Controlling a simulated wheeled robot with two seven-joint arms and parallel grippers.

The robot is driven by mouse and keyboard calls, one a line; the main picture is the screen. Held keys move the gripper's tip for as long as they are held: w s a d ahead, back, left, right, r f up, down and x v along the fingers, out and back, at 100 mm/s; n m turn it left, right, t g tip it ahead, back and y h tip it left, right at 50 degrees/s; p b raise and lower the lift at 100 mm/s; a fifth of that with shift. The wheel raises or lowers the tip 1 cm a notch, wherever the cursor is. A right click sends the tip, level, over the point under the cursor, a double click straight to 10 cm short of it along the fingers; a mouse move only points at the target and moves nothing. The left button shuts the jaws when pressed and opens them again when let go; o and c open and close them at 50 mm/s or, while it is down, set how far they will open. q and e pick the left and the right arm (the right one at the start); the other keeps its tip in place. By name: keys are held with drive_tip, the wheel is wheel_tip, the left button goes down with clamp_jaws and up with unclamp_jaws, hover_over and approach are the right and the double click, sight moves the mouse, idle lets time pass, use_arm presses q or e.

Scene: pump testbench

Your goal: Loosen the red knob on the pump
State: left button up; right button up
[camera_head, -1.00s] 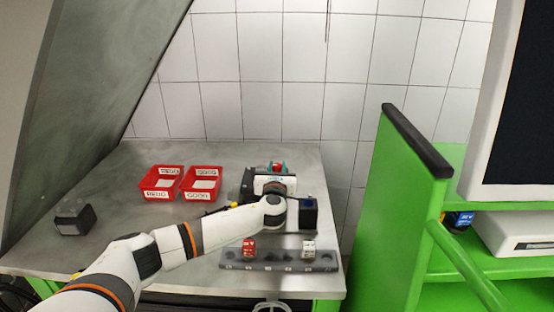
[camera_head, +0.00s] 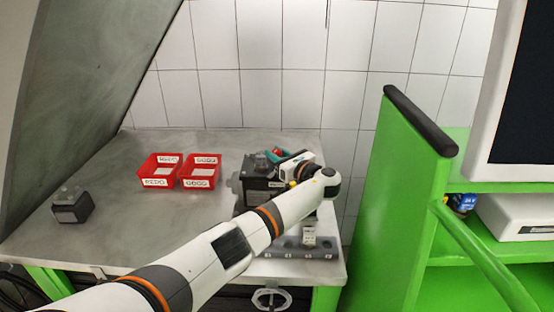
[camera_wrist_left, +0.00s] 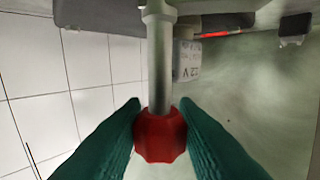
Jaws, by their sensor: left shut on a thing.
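The red knob (camera_wrist_left: 160,136) sits at the end of a metal shaft (camera_wrist_left: 160,65) in the left wrist view. The teal fingers of my left gripper (camera_wrist_left: 163,145) are shut on it, one on each side. In the head view my left gripper (camera_head: 278,154) is at the back of the dark pump (camera_head: 263,187), with its wrist to the right of the pump. The knob is mostly hidden there by the fingers. My right gripper is not in view.
Two red labelled trays, one (camera_head: 157,173) beside the other (camera_head: 203,173), stand left of the pump. A dark block (camera_head: 72,208) lies far left. A grey rack (camera_head: 325,251) with a white-topped part (camera_head: 309,236) is in front. A green frame (camera_head: 405,190) stands right.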

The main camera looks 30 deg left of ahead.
sight(280, 156)
use_arm(q)
drive_tip(key=shift+n+g, duration=0.3)
drive_tip(key=shift+g, duration=0.2)
drive_tip(key=o, duration=1)
drive_tip(key=shift+c, duration=0.2)
drive_tip(key=b+v, duration=0.2)
drive_tip(key=v, duration=0.5)
drive_tip(key=shift+d, duration=0.2)
